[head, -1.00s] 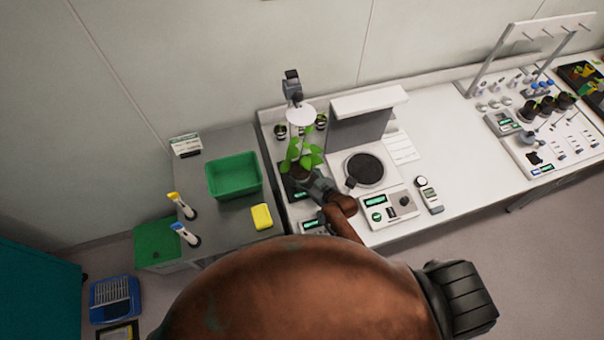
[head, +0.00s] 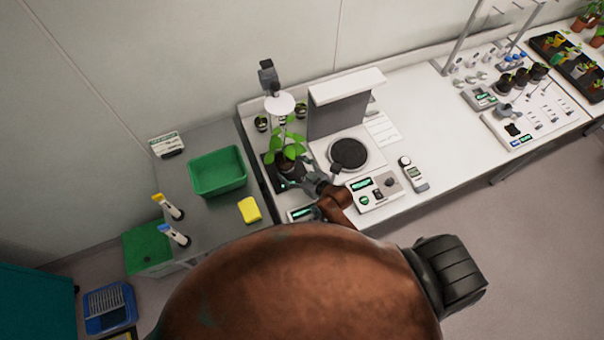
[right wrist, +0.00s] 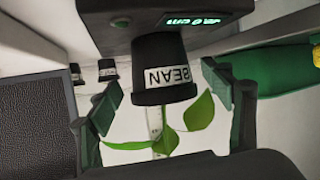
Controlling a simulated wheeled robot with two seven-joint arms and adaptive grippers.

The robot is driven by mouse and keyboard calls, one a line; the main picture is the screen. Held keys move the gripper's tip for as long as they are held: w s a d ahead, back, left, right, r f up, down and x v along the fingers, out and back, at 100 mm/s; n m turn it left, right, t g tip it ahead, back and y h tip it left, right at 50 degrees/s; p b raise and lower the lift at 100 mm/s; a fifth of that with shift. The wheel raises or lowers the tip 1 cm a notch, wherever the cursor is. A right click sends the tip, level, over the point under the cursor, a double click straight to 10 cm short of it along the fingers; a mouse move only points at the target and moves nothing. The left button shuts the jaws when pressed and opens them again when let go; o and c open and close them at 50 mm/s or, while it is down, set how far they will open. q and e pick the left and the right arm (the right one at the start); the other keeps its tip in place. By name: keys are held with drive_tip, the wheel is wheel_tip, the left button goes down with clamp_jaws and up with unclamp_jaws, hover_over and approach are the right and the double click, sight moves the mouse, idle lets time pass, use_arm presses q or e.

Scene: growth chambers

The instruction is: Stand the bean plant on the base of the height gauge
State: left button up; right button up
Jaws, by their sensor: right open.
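The bean plant (head: 288,150) stands upright in its dark pot on the dark base (head: 268,160) of the height gauge. The gauge's white disc (head: 280,104) is above the leaves. In the right wrist view, which is upside down, the pot labelled BEAN (right wrist: 165,55) rests against the gauge base (right wrist: 120,12) with its lit display (right wrist: 192,20). My right gripper (head: 306,180) is open at the front right of the pot. Its fingers show apart on either side of the pot in the right wrist view (right wrist: 162,86). My left gripper is out of view.
A balance with a round dark pan (head: 349,153) stands right of the gauge. A green bin (head: 218,172) and a yellow sponge (head: 249,209) are on the grey table at left. Two small dark pots stand behind the plant.

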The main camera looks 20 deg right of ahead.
drive_tip(key=v, duration=0.8)
drive_tip(key=shift+b, duration=0.35)
drive_tip(key=shift+d, duration=0.15)
